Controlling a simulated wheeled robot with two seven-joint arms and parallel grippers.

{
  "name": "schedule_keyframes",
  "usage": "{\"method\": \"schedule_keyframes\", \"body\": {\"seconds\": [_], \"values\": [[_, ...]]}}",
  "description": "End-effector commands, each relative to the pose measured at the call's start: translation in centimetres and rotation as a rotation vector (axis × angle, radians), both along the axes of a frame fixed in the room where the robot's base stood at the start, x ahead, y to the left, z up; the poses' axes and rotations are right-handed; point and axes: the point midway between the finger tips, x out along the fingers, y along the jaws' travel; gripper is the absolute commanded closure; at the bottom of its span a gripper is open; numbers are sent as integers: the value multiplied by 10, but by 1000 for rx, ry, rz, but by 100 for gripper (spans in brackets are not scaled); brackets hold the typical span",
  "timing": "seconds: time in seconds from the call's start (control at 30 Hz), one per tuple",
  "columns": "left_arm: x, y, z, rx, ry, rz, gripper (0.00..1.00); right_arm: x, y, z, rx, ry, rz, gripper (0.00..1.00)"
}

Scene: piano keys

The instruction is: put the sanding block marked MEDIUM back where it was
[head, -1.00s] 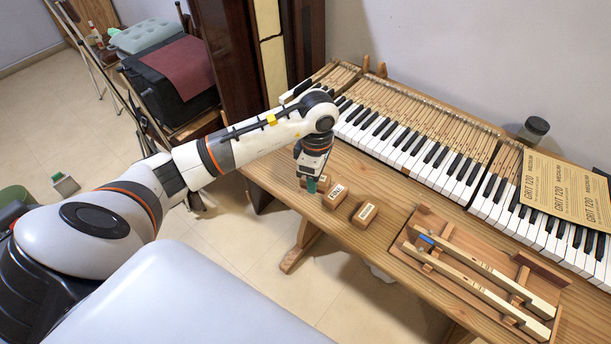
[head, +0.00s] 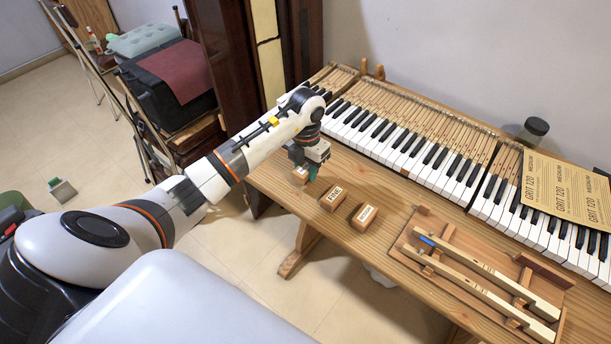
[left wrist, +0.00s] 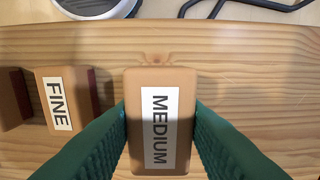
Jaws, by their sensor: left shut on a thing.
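The sanding block marked MEDIUM (left wrist: 160,80) is light brown with a white label, and sits between the green fingers of my left gripper (left wrist: 160,125) in the left wrist view. The gripper is shut on its two sides. The block looks larger than its neighbour there, so it seems held above the wooden bench. In the head view my left gripper (head: 306,172) is over the bench's near left part, and mostly hides the block. The block marked FINE (head: 333,198) lies just to its right; it also shows in the left wrist view (left wrist: 57,100). My right gripper is not in view.
A third block (head: 365,217) lies right of FINE, its label too small to read. Farther right is a wooden tray (head: 408,250) holding long key sticks. The piano keys (head: 400,143) run along the back of the bench. Bare bench lies around the blocks.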

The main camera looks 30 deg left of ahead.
Motion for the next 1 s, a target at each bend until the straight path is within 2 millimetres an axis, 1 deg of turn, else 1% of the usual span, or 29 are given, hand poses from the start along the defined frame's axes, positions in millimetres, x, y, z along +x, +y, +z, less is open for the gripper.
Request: {"method": "schedule_keyframes", "body": {"seconds": [0.2,0.27,0.6,0.63,0.73,0.77,1.0], "values": [[-1,-1,-29,-2,3,0,89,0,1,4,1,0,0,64],[-1,0,-34,-1,2,1,89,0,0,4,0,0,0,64],[0,0,-39,2,0,-1,89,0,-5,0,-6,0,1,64],[0,0,-39,2,0,-1,63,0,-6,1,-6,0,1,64],[0,0,-38,1,0,-2,47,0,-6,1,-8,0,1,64],[0,0,-38,1,0,-2,43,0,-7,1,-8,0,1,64],[0,0,-38,1,1,-2,43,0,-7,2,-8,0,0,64]]}}
